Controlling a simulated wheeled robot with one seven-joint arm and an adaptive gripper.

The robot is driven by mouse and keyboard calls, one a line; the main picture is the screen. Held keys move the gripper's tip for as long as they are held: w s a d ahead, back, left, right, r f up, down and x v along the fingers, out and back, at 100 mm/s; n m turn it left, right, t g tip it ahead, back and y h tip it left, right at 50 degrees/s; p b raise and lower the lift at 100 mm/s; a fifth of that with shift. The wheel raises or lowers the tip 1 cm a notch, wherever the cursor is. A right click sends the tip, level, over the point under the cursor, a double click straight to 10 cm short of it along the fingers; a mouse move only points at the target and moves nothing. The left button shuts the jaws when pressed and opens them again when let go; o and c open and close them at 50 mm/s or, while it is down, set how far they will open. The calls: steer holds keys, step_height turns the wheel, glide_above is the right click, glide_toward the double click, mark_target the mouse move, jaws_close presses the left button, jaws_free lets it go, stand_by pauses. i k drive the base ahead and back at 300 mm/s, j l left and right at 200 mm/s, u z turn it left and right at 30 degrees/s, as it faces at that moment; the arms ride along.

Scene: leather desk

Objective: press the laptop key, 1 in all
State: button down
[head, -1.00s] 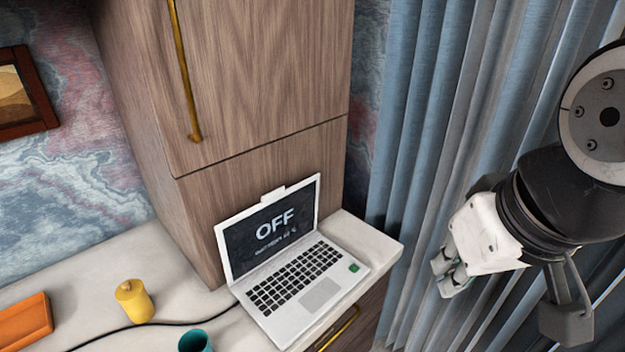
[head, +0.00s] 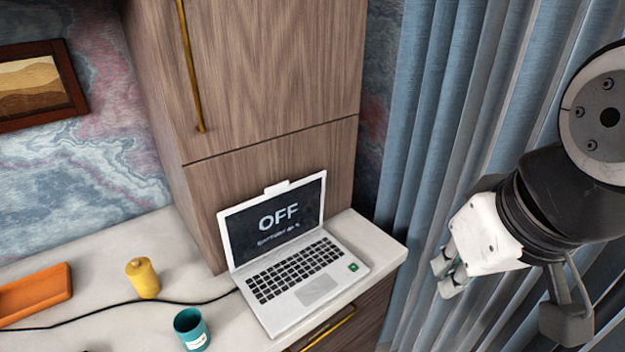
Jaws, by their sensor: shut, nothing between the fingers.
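A white laptop (head: 292,258) stands open on the pale desktop. Its dark screen (head: 275,217) reads "OFF", with a smaller line of text too small to read. Black keys cover most of its deck, and one green key (head: 353,267) sits at the deck's right edge. My gripper (head: 444,276) is at the right of the head view, in front of the curtain and apart from the laptop. It is shut and empty, to the right of the green key. Nothing hides the green key.
A teal cup (head: 191,329), a yellow canister (head: 142,278) and an orange tray (head: 36,293) stand on the desktop (head: 110,240) left of the laptop. A black cable (head: 100,309) runs to the laptop. A wooden cabinet (head: 270,80) rises behind it, with blue curtains (head: 440,120) to the right.

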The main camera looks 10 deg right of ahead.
mark_target(353, 267)
steer(key=j+z, duration=0.35)
steer(key=k+j+z, duration=0.15)
steer(key=j+z, duration=0.15)
steer(key=j, duration=0.2)
steer(key=k+j+z, duration=0.15)
steer(key=j+z, duration=0.2)
steer(key=k+j+z, duration=0.15)
steer(key=j+z, duration=0.2)
steer(key=j, duration=0.15)
